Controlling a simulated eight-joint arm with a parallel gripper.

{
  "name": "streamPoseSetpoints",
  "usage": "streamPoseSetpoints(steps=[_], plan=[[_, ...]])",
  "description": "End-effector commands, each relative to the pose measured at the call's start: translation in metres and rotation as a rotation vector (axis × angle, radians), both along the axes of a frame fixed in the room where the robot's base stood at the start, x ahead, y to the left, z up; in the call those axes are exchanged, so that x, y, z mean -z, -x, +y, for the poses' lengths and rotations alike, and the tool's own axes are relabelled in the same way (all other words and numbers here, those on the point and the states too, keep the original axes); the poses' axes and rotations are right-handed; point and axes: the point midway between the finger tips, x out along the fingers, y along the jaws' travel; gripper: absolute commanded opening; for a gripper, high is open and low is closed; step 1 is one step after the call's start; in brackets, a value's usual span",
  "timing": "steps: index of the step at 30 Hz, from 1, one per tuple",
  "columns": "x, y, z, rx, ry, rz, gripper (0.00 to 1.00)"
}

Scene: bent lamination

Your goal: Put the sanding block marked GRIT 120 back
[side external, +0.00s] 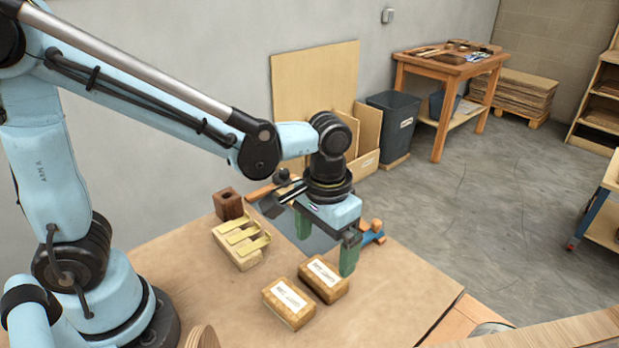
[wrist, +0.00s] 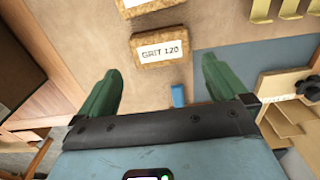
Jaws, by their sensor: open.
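The sanding block marked GRIT 120 (wrist: 160,48) lies flat on the table, its white label facing up, just ahead of my fingertips in the wrist view. It appears to be the right one of the two tan blocks in the side view (side external: 324,279), where the labels are too small to read. A second block (side external: 289,303) lies beside it, partly cut off in the wrist view (wrist: 150,6). My gripper (side external: 327,243) is open and empty, its green fingers apart above the table behind the right block. The fingers also show in the wrist view (wrist: 160,82).
A blue-grey mat (wrist: 240,70) lies on the table, and a blue item (side external: 372,233) is behind my gripper. The table's front right is clear.

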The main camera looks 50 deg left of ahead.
Motion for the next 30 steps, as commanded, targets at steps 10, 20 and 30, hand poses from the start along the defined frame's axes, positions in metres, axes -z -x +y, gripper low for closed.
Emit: streamPoseSetpoints(steps=[10,20,30], plan=[[-0.04,0.0,0.0,0.0,0.0,0.0,1.0],[-0.054,0.004,0.026,-0.006,0.033,-0.112,1.0],[-0.061,0.019,0.093,-0.004,0.039,-0.482,1.0]])
